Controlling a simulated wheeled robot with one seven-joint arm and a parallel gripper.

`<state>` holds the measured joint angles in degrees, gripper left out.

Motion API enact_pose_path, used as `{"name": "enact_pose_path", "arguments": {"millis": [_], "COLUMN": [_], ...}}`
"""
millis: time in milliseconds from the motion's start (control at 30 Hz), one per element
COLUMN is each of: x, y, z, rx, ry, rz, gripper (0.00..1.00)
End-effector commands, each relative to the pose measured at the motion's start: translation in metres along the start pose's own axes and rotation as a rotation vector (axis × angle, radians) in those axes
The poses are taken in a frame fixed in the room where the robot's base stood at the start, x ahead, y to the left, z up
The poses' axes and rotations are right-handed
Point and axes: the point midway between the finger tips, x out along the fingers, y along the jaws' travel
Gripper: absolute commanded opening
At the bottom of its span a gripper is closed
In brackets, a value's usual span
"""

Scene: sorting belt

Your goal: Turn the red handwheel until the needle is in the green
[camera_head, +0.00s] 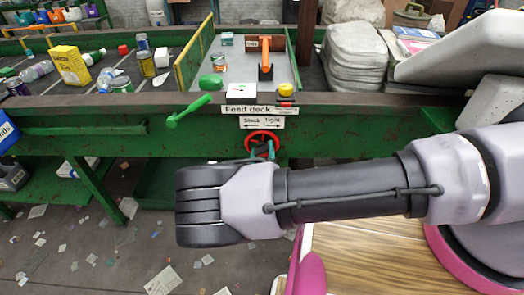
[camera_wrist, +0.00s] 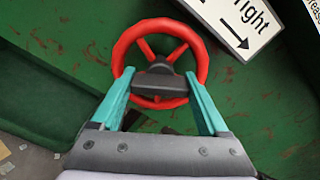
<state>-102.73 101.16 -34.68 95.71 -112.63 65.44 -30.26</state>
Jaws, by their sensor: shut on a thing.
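The red handwheel (camera_head: 263,133) is on the green front of the belt frame, below the sign (camera_head: 262,122) reading Slack and Tight. In the wrist view the wheel (camera_wrist: 178,51) shows its red rim, spokes and a dark hub. My gripper (camera_wrist: 159,80) is shut on the handwheel, with one teal finger at the left and one at the right of its lower half. In the head view my gripper (camera_head: 262,152) shows small at the wheel, partly behind my arm. I cannot make out a needle or a green zone in either view.
Above the wheel are the Feed deck label (camera_head: 247,110), a white box (camera_head: 241,91), a yellow button (camera_head: 286,87) and a green lever (camera_head: 187,112). An orange-handled lever (camera_head: 265,68) stands on the deck. Litter lies on the floor at the lower left.

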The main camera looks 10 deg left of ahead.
Motion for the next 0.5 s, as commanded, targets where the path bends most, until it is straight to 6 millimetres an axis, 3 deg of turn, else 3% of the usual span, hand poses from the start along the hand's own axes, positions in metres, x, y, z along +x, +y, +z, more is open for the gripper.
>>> {"name": "enact_pose_path", "arguments": {"millis": [500], "x": [-0.0008], "y": [0.0006], "z": [-0.0012], "rx": [0.446], "ry": [0.004], "rz": [0.001], "gripper": [0.22]}}
